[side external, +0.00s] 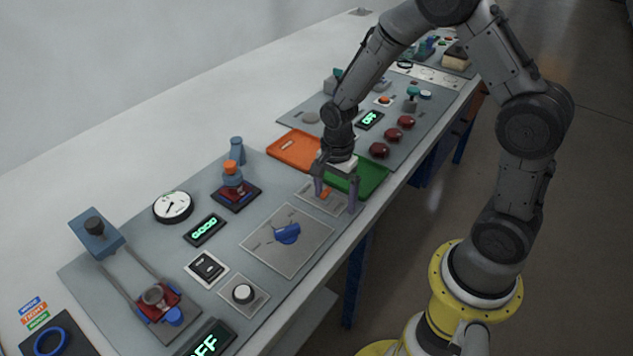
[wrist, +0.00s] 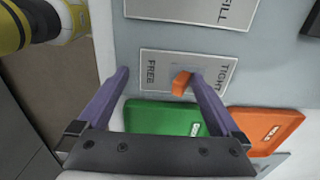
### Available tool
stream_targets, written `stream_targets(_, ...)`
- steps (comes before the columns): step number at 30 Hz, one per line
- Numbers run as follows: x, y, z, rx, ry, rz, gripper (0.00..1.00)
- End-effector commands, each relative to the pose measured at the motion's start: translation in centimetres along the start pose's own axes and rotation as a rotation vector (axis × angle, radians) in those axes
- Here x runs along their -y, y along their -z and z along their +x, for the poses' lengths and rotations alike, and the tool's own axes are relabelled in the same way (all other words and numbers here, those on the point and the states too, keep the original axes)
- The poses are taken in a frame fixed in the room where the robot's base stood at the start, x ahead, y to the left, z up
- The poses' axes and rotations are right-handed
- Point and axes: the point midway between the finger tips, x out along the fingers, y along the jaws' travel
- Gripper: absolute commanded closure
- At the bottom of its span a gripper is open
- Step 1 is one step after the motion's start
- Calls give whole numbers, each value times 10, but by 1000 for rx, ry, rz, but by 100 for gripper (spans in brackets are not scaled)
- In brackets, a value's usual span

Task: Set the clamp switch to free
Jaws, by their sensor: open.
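The clamp switch (wrist: 181,83) is a small orange lever on a pale plate (wrist: 150,93). The plate reads FREE on its left and TIGHT on its right in the wrist view. The lever stands near the plate's middle, and I cannot tell for sure which way it is set. My gripper (wrist: 158,75) is open, with one purple finger at the FREE side and the other close to the lever on the TIGHT side. No grip on the lever shows. In the side external view, the gripper (side external: 336,196) points down over the plate, with the lever (side external: 326,192) between the fingers.
A green tray (side external: 370,180) and an orange tray (side external: 291,147) lie just beyond the switch. A blue knob (side external: 287,233) sits on a plate nearer the camera. The bench's front edge is close by.

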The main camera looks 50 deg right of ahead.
Motion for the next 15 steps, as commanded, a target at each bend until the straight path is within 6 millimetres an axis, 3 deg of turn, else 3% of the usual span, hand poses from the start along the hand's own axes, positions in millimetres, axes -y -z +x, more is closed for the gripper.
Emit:
stream_targets(9, 5, 0, 0, 0, -1, 0, 0)
stream_targets(15, 7, 0, -15, 0, 4, 0, 0)
